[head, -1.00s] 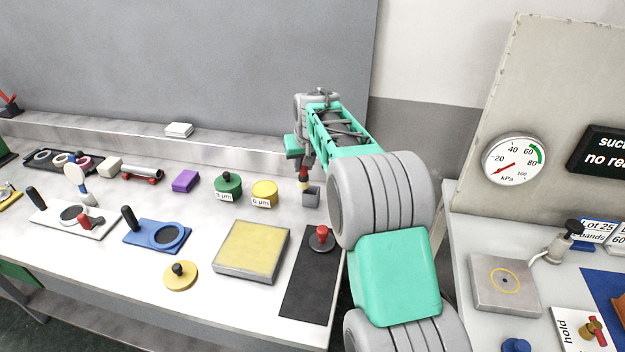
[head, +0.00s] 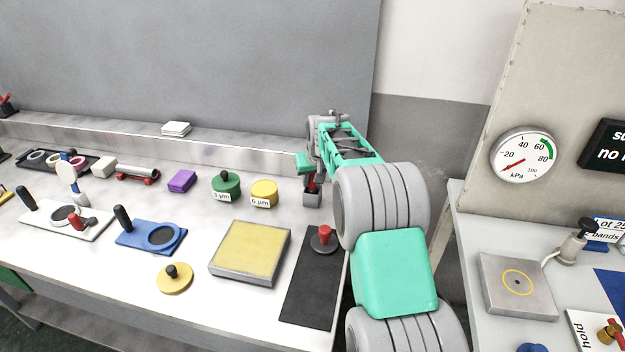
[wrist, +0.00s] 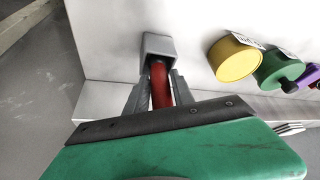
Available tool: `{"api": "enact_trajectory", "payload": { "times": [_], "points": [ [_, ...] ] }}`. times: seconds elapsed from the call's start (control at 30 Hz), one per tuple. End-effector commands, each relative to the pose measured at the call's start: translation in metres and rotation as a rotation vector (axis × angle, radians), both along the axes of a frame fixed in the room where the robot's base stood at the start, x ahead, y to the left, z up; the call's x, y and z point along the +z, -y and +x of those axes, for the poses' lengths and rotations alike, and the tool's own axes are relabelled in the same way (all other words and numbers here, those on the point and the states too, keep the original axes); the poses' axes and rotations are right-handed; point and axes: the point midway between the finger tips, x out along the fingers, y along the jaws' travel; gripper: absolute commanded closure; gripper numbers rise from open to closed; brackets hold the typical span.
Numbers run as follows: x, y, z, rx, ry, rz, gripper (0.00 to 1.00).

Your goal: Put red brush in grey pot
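The red brush (head: 312,184) stands with its lower end inside the small grey pot (head: 312,201), at the back right of the bench. The wrist view shows the red handle (wrist: 159,86) running from between the fingers into the grey pot's opening (wrist: 158,47). My gripper (wrist: 160,78) has a grey finger close on each side of the handle and looks shut on it. The brush's lower end is hidden by the pot walls. In the head view my arm partly covers the gripper.
A yellow round pot (head: 264,193) and a green one (head: 226,186) stand left of the grey pot. A black mat (head: 303,290) with a red-knobbed weight (head: 324,239) lies in front. A yellow-topped block (head: 250,252) sits beside the mat.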

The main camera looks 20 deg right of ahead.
Motion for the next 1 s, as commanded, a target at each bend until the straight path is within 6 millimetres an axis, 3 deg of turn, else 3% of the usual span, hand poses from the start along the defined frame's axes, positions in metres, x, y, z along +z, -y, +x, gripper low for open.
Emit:
{"api": "enact_trajectory", "payload": {
  "times": [0.17,0.4,0.53,0.9,1.0],
  "points": [
    [0.000,0.000,0.000,0.000,0.000,0.000,0.55],
    [0.001,0.000,0.000,0.000,0.001,0.000,0.55],
    [0.012,0.000,-0.002,0.000,0.003,0.000,0.55],
    [0.092,-0.005,-0.040,0.001,0.003,-0.001,0.55],
    [0.105,-0.006,-0.047,0.000,0.001,0.000,0.55]
  ]
}}
